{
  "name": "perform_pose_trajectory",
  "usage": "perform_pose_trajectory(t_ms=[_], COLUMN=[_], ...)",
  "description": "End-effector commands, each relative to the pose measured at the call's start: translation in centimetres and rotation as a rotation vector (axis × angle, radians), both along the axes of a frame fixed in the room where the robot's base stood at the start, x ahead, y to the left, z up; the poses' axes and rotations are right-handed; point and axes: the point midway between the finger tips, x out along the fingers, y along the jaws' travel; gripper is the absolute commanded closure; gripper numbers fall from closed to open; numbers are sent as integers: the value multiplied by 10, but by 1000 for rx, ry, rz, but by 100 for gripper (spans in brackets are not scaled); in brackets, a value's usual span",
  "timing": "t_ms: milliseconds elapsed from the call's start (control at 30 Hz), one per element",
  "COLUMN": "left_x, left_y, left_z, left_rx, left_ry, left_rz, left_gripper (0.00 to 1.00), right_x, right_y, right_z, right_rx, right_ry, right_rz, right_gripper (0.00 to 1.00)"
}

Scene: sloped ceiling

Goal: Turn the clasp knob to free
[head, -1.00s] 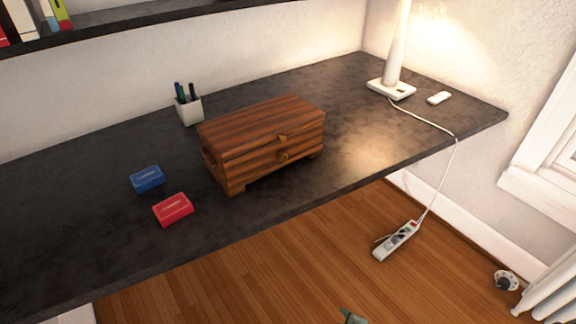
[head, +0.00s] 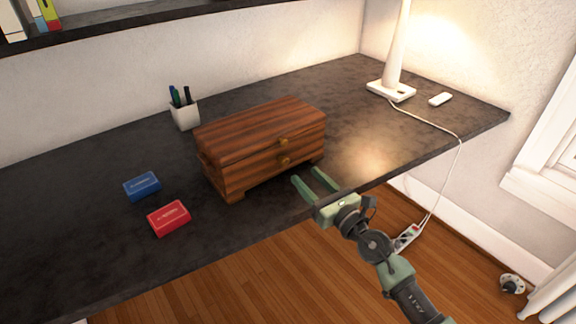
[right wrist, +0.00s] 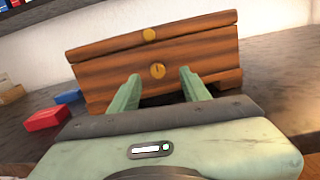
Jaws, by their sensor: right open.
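A brown striped wooden chest (head: 262,140) with its lid down stands on the dark desk. My left gripper is not in view.
A blue box (head: 142,186) and a red box (head: 169,218) lie left of the chest. A pen cup (head: 185,114) stands behind it. A lamp (head: 391,90) with a cord and a small white item (head: 440,99) are at the right. The desk's front edge is under my right arm.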

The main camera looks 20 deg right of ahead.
Motion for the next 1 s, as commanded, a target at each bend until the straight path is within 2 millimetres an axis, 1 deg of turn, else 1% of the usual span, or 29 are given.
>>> perform_pose_trajectory(t_ms=[33, 100, 200, 367, 600, 700, 833, 1000], left_x=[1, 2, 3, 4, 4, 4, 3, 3], left_y=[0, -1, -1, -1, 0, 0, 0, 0], left_z=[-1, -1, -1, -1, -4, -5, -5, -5], left_rx=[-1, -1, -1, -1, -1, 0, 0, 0], left_ry=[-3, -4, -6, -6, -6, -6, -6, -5], left_rz=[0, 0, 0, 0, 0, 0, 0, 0], left_gripper=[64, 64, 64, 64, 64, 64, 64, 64], right_x=[4, 6, 11, 30, 66, 75, 81, 81], right_y=[2, 4, 6, 13, 26, 29, 31, 32], right_z=[-1, -3, -5, -5, -6, -6, -6, -6], right_rx=[-100, -197, -264, -275, -270, -271, -271, -270], right_ry=[-7, -13, -14, -14, -14, -13, -13, -12], right_rz=[19, 37, 48, 52, 51, 50, 50, 50], right_gripper=[53, 53, 53, 53, 53, 53, 53, 53])
